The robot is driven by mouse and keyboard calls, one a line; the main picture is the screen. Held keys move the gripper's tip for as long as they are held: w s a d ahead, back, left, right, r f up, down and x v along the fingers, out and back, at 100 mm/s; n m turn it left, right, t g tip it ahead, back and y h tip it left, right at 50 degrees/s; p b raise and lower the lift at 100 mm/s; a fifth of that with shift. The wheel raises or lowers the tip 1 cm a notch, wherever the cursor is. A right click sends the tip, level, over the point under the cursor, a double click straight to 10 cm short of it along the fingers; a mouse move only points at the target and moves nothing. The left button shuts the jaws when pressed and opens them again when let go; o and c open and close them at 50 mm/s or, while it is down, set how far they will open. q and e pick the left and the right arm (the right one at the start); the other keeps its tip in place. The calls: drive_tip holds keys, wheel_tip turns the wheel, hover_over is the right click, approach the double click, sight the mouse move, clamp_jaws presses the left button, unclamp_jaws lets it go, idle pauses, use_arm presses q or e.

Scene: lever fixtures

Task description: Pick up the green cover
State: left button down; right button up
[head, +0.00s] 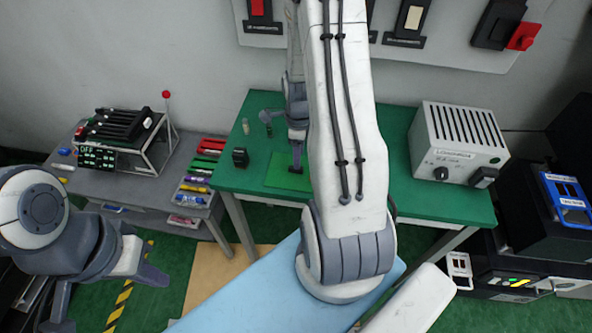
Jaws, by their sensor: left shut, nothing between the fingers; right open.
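The green cover (277,177) is a flat, bright green plate lying on the darker green table (415,195). My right arm rises across the middle of the head view and bends back down behind itself. My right gripper (296,166) points down over the right half of the cover, fingertips at or just above it; I cannot tell whether they touch. It is open, and my arm partly hides it and the cover's right side. My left gripper (153,276) is shut and empty, low at the left, well away from the cover.
A small black block (240,158) and a small bottle (265,118) stand left of the cover. A grey-white power box (458,143) sits at the table's right. A grey side table (120,188) holds a switch panel (122,135) and coloured items. Lever fixtures (408,22) hang on the wall.

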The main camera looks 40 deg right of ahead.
drive_tip(key=f, duration=0.1)
drive_tip(key=f+p, duration=0.1)
drive_tip(key=f, duration=0.2)
drive_tip(key=shift+w+a+f+p, duration=0.2)
drive_tip(key=shift+w+p, duration=0.1)
drive_tip(key=shift+w, duration=0.05)
drive_tip(key=shift+f, duration=0.55)
clamp_jaws()
